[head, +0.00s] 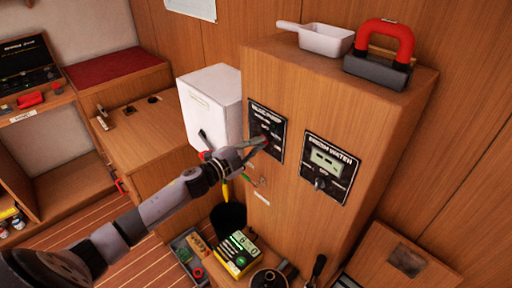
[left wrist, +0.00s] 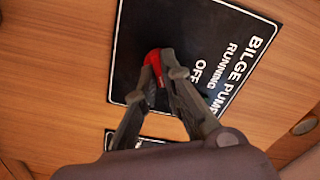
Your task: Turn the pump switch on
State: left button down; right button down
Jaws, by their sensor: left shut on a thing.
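The black bilge pump panel (head: 278,128) is on the side of the wooden cabinet; its "BILGE PUMP", "RUNNING" and "OFF" lettering shows in the left wrist view (left wrist: 150,25). A red switch (left wrist: 152,58) sticks out of it beside the word "OFF". My left gripper (head: 262,142) reaches the panel from the left. In the left wrist view its fingertips (left wrist: 160,76) are shut on the red switch and hide part of it. My right gripper is not in view.
A fresh water panel (head: 330,167) with a small display is just right of the bilge pump panel. A white box (head: 212,100) is behind my gripper. A red-handled object (head: 385,45) and a white scoop (head: 323,38) rest on the cabinet top. A crate (head: 185,258) stands below.

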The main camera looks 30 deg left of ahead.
pick_arm(q)
jog(key=shift+f+m+b, duration=0.2)
jog(key=shift+m+b, duration=0.65)
jog(key=shift+m, duration=2.05)
jog(key=c, duration=1.7)
grip_release()
jog(key=v, duration=1.2)
